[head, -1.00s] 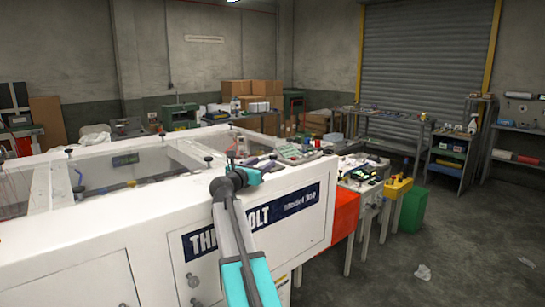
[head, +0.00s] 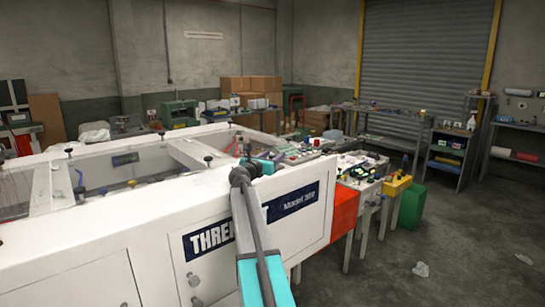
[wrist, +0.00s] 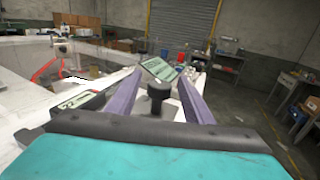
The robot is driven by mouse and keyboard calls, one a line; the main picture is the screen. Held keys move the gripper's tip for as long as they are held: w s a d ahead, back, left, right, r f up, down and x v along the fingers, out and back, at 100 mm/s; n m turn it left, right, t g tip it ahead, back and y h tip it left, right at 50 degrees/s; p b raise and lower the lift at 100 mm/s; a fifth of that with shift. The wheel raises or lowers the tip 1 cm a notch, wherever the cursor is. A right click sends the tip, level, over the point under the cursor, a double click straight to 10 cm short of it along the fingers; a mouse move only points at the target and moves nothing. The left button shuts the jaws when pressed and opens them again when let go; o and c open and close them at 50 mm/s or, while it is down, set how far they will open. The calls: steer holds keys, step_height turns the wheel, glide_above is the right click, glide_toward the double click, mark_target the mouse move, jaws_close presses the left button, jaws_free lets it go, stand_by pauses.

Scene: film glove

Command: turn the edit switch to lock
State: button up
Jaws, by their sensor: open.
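In the wrist view my gripper (wrist: 161,76) has two purple fingers spread apart, with a gap between them. A dark round knob on a short stem (wrist: 158,93) shows between the fingers, and I cannot tell whether they touch it. No edit or lock marking is readable, so I cannot be sure which control is the edit switch. In the head view my teal wrist reaches over the white machine's (head: 150,220) right end, beside a control panel (head: 302,153) with small coloured buttons. The fingers are mostly hidden there.
A tilted panel with a greenish display (wrist: 160,69) stands beyond the fingers. Another display (wrist: 75,102) lies at left. In the head view an orange panel (head: 343,212) and a yellow box (head: 397,186) stand right of the machine. The floor at right is mostly open.

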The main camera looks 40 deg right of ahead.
steer(key=c, duration=1.1)
